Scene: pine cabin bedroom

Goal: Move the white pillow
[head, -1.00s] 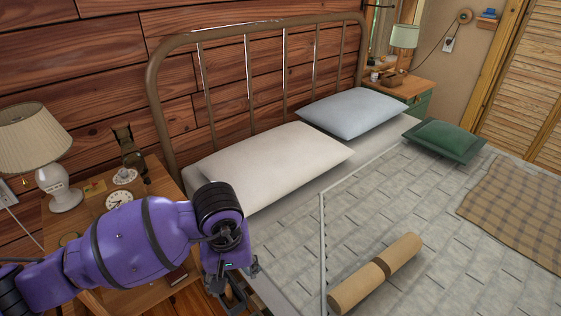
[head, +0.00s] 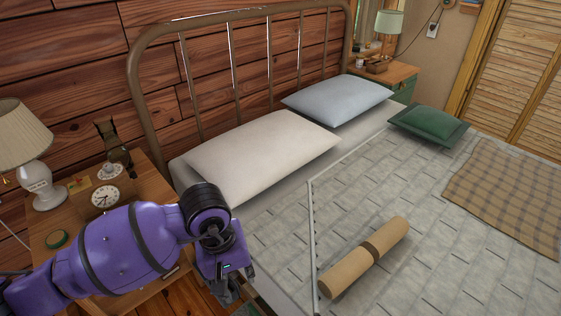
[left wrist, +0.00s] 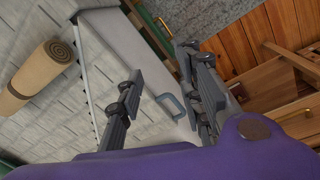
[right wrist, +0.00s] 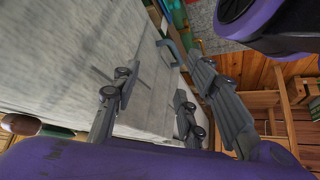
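The white pillow (head: 262,155) lies flat on the near side of the bed's head end, in front of the metal headboard. In the head view my left gripper (head: 232,290) hangs low beside the bed's near edge, nearer to me than the pillow and apart from it. The left wrist view shows its two fingers (left wrist: 158,82) spread with nothing between them. My right gripper is outside the head view; its fingers (right wrist: 153,88) are spread and empty in the right wrist view, above pale bedding. I cannot make out the pillow in either wrist view.
A blue-grey pillow (head: 337,103) lies beyond the white one, and a green cushion (head: 428,126) lies to its right. A rolled tan mat (head: 365,257) and a plaid blanket (head: 507,195) are on the quilt. A nightstand (head: 150,190) with lamp (head: 22,140) and clock (head: 105,197) stands left.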

